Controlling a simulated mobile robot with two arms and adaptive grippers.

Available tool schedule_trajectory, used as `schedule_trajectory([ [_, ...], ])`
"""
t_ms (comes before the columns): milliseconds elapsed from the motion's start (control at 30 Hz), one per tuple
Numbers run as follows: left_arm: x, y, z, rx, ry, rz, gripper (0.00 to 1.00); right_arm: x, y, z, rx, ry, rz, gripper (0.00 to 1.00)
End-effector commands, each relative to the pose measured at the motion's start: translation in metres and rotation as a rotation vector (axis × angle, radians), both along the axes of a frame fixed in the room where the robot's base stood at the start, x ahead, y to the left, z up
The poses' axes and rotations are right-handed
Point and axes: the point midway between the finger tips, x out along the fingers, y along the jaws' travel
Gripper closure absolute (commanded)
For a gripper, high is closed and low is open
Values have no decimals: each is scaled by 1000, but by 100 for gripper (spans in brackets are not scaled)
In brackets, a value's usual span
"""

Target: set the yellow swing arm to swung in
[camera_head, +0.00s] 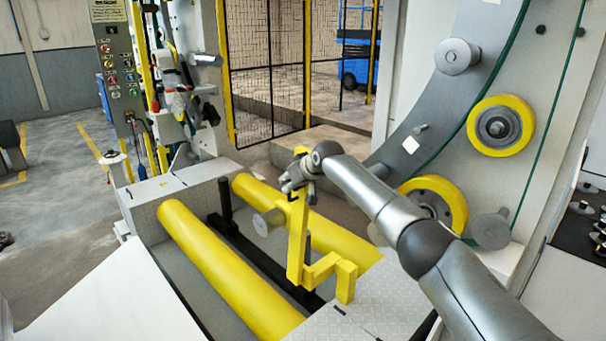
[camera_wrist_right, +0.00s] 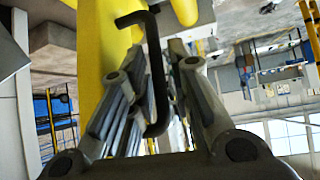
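The yellow swing arm (camera_head: 297,245) stands upright in the head view, between the two yellow rollers. Its stepped lower part joins a yellow block on the near plate. A grey cylinder (camera_head: 268,222) sticks out from it to the left. My right gripper (camera_head: 292,185) is at its upper part, reaching in from the right. In the right wrist view a black C-shaped handle (camera_wrist_right: 157,85) on the yellow arm (camera_wrist_right: 95,50) lies between my right fingers (camera_wrist_right: 158,55), which look closed in on it. Exact finger contact is partly hidden. My left gripper is not in view.
Two long yellow rollers (camera_head: 215,260) lie in the frame, with a black rail (camera_head: 265,262) between them. A large grey ring (camera_head: 470,90) with yellow wheels (camera_head: 501,126) stands at right. A control panel (camera_head: 118,60) and mesh fence (camera_head: 285,70) stand behind. Open floor is at left.

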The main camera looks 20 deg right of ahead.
Motion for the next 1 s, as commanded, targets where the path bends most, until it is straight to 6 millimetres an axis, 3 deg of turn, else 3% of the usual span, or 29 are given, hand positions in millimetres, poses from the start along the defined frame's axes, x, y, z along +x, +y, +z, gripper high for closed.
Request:
schedule_trajectory([
  [700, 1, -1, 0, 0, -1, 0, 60, -61, -9, 53, -3, -2, 0, 81],
  [1000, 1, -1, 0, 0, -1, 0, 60, -73, -10, 64, -3, -2, 0, 81],
])
